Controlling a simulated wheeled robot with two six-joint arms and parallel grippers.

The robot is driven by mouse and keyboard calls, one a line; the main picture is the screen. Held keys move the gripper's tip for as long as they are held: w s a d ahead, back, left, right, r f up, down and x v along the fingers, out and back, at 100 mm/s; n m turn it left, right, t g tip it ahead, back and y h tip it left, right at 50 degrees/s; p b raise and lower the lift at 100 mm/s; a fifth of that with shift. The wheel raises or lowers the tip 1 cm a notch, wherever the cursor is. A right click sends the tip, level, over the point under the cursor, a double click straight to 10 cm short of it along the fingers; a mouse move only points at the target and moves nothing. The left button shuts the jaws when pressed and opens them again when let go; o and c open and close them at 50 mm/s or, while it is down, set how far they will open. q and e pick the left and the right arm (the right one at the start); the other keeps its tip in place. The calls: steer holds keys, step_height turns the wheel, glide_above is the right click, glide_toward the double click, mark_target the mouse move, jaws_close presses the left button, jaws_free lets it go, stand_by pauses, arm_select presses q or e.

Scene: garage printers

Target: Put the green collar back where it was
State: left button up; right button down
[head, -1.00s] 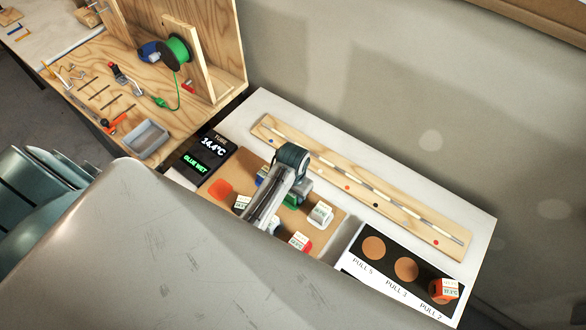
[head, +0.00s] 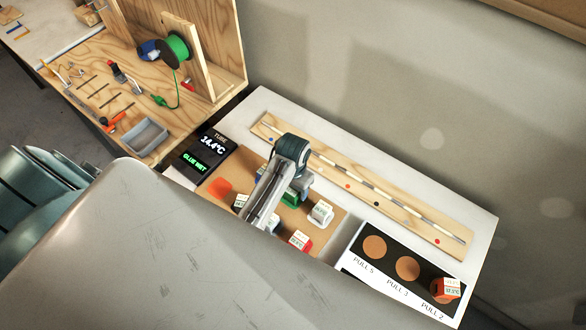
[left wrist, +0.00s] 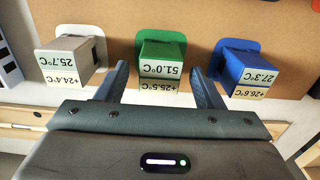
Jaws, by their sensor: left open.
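The green collar (left wrist: 161,62) is a block labelled 51.0°C and +25.5°C, against a green patch on the brown board (left wrist: 203,18) in the left wrist view. My left gripper (left wrist: 162,85) is open, with one finger on each side of the collar's near end; I cannot tell whether they touch it. In the head view, the left gripper (head: 294,180) is over the board, and only a little green (head: 291,198) shows beside it. A white collar (left wrist: 70,60) and a blue collar (left wrist: 249,72) flank the green one. My right gripper is not in view.
An orange-red patch (head: 220,187) on the board looks bare. A red-and-white block (head: 300,240) is near the board's front. An orange block (head: 446,288) sits on the PULL 2 spot. A wooden strip (head: 440,233) with a long rod lies behind. A display (head: 208,150) reads GLUE WET.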

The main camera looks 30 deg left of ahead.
mark_target(293, 189)
arm_select(q)
step_height(293, 189, up, 6)
steer(key=shift+f+b, duration=0.15)
steer(key=shift+b, duration=0.65)
step_height(293, 189, up, 3)
steer(key=shift+f+p, duration=0.1)
steer(key=shift+p, duration=0.45)
steer(key=shift+r, duration=0.35)
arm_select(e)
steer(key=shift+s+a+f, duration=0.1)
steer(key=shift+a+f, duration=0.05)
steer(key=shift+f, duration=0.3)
